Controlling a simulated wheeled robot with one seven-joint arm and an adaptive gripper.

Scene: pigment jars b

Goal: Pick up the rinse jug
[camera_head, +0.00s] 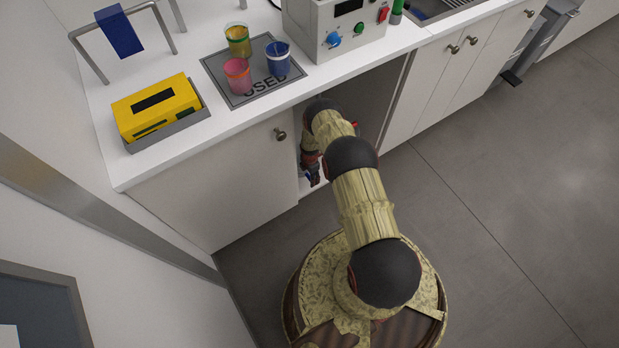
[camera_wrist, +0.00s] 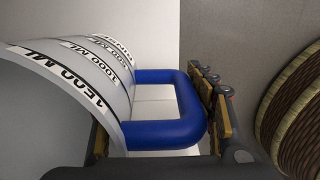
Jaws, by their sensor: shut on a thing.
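The rinse jug (camera_wrist: 60,95) fills the left of the wrist view. It is a pale, rounded vessel with black volume marks such as 1500 ML and 1000 ML. Its blue loop handle (camera_wrist: 190,105) sticks out to the right. My gripper (camera_wrist: 160,135) is shut on the handle, with one finger pad at the right of the loop and the other partly hidden by the jug wall. In the head view my gripper (camera_head: 312,175) is low at the open cabinet below the counter; the jug's body is hidden there, with only a bit of blue showing.
The white counter (camera_head: 150,170) overhangs the cabinet opening. On it are a yellow box (camera_head: 155,105) in a grey tray, a grey USED mat (camera_head: 225,72) with three cups (camera_head: 278,60), and a grey instrument (camera_head: 335,25). Closed doors flank the opening. Floor (camera_head: 500,200) at right is clear.

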